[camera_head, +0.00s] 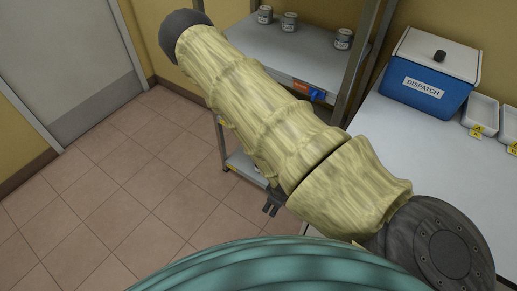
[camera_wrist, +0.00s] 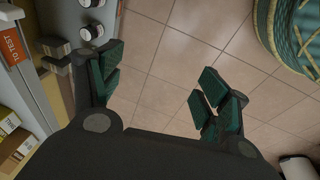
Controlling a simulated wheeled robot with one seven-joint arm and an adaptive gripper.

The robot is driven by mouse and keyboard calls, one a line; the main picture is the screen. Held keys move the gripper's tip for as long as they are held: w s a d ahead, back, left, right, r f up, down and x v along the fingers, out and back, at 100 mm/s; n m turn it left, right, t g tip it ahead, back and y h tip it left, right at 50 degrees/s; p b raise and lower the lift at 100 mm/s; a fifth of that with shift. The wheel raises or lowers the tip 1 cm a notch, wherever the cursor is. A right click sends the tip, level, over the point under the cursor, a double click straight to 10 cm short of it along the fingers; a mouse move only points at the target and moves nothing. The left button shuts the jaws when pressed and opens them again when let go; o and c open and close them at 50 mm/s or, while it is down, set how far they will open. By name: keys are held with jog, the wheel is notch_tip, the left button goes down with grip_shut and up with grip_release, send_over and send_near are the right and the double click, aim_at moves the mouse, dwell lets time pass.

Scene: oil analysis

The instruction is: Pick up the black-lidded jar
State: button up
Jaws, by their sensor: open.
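Several small pale jars stand on the grey upper shelf in the head view: one at the left (camera_head: 265,15), one beside it (camera_head: 289,22) and one further right (camera_head: 343,39). Their lids look greyish or dark at this size, so I cannot tell which is the black-lidded jar. Two jars also show at the top left of the wrist view, an upper one (camera_wrist: 92,3) and a lower one (camera_wrist: 91,32). My gripper (camera_wrist: 160,86) is open and empty, with floor tiles showing between its fingers. In the head view my arm hides most of it.
The shelf unit (camera_head: 305,62) has an upright post at its right and a lower shelf (camera_head: 245,166). A blue DISPATCH box (camera_head: 431,82) and white trays (camera_head: 481,113) stand on the white table (camera_head: 385,135). An orange TO TEST label (camera_wrist: 12,45) marks the shelf edge. The left floor is clear.

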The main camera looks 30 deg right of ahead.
jog(key=w+d+f+n+h+b, duration=0.1)
jog(key=w+d+f+n+b, duration=0.4)
jog(key=w+b, duration=0.7)
jog(key=w+d+f+n+h+b, duration=0.1)
jog(key=w+d+f+n+b, duration=0.5)
jog(key=b, duration=1.1)
jog(key=w+d+f+n+b, duration=0.5)
jog(key=w+f+n+b, duration=0.5)
jog(key=w+f+b, duration=0.4)
jog(key=shift+w+d+f+h+b, duration=0.2)
jog(key=shift+w+f+h+b, duration=0.2)
jog(key=shift+w+f, duration=1.75)
jog(key=shift+t, duration=0.3)
jog(key=shift+d+b+x, duration=0.15)
jog(key=shift+b+x, duration=1.35)
jog(key=shift+x, duration=0.4)
jog(key=shift+d+b+x, duration=0.1)
jog(key=shift+b+x, duration=1.4)
jog(key=shift+x, duration=0.35)
jog(key=shift+w+r, duration=0.15)
jog(key=c, duration=1.2)
